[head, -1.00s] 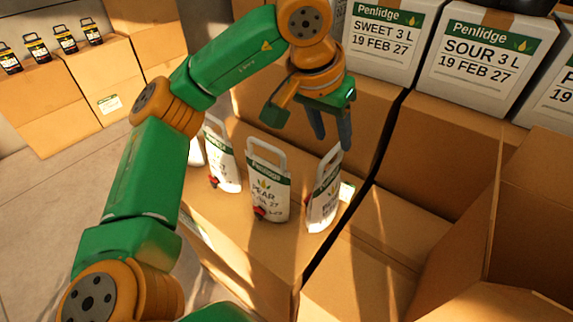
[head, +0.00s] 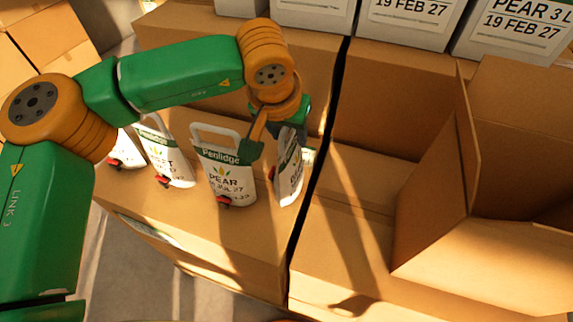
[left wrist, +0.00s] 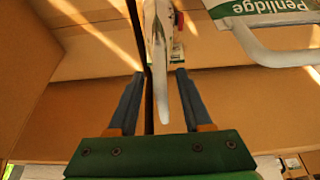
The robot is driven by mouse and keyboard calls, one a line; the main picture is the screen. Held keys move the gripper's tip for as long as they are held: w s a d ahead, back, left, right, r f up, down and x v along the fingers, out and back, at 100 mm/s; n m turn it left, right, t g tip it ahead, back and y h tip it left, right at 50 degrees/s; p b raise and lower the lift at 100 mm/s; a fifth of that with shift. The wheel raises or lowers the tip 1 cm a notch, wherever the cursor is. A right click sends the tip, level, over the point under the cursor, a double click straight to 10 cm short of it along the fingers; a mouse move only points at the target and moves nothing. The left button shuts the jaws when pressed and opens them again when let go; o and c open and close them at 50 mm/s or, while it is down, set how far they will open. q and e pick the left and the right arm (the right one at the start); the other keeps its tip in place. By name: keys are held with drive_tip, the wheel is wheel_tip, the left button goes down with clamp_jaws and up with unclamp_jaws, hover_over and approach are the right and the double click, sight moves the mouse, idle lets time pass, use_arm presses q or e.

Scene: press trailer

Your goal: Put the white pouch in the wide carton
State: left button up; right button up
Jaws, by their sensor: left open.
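Several white pouches with handles and red taps stand in a row on a brown carton top. The rightmost white pouch (head: 290,178) is turned edge-on and has my left gripper (head: 283,133) just above and behind it. In the left wrist view, the pouch's handle (left wrist: 162,60) lies between the two open fingers of that gripper (left wrist: 160,75), with space on both sides. The pear pouch (head: 224,178) stands just left of it. An open wide carton (head: 440,215) is at the right, its flaps up and its inside partly hidden. My right gripper is not in view.
Printed white boxes (head: 410,22) stand along the back. A dark narrow gap (head: 315,180) separates the pouches' carton from the cartons to its right. Two more pouches (head: 165,155) (head: 125,150) stand left of the pear pouch, close to my left arm.

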use_arm(q)
drive_tip(key=shift+w+f, duration=0.25)
drive_tip(key=shift+f, duration=0.15)
drive_tip(key=shift+s, duration=0.1)
clamp_jaws()
drive_tip(key=shift+r, duration=0.15)
idle(0.9)
